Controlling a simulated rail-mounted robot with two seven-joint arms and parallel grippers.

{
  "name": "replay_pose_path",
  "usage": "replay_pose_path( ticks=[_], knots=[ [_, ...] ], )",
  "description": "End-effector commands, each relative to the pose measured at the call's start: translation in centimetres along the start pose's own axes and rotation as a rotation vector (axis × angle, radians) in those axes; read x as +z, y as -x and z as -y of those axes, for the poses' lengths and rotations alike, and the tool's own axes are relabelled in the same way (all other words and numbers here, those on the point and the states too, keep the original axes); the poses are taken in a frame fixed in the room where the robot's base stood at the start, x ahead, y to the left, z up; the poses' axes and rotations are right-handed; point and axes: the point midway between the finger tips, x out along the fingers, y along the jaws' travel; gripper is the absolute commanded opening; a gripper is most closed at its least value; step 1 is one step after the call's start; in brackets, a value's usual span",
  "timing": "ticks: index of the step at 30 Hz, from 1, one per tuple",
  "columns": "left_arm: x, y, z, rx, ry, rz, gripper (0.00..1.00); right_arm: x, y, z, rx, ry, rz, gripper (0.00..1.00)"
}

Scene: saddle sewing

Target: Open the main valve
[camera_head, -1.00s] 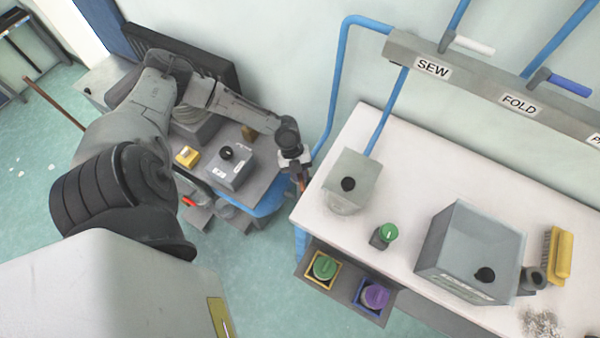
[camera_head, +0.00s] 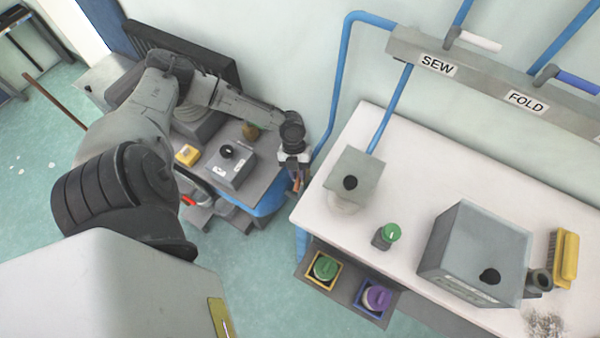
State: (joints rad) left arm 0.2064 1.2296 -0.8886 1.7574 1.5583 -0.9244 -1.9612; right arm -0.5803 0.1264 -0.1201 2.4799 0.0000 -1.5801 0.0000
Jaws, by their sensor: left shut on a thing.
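My left gripper (camera_head: 296,174) reaches down at the gap between the low grey station and the white table, beside the blue pipe (camera_head: 329,115). It is shut on a small orange-brown piece (camera_head: 297,184), mostly hidden by the fingers; I cannot tell for sure whether it is the main valve's handle. The blue pipe runs from the wall rail down behind the table's left end. Levers with a white handle (camera_head: 480,40) and a blue handle (camera_head: 577,82) sit at the SEW and FOLD rail (camera_head: 490,82). My right gripper is not in view.
The white table (camera_head: 400,180) carries a grey box (camera_head: 475,250), a green-topped spool (camera_head: 390,234) and a yellow brush (camera_head: 565,257). A drawer (camera_head: 345,287) with green and purple spools juts out below. The low station (camera_head: 262,180) holds a control box (camera_head: 231,168).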

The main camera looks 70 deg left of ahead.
Motion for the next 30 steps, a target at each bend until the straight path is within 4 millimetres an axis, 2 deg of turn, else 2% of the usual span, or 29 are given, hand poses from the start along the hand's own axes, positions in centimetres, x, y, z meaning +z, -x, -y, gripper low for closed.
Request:
replay_pose_path(
  ticks=[15, 30],
  knots=[
    [0.16, 0.26, -0.89, 0.117, -0.283, -0.062, 0.00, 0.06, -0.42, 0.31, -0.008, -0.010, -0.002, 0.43],
    [0.21, 0.35, -1.07, 0.140, -0.340, -0.073, 0.00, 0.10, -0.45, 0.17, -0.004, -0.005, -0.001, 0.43]
  ],
)
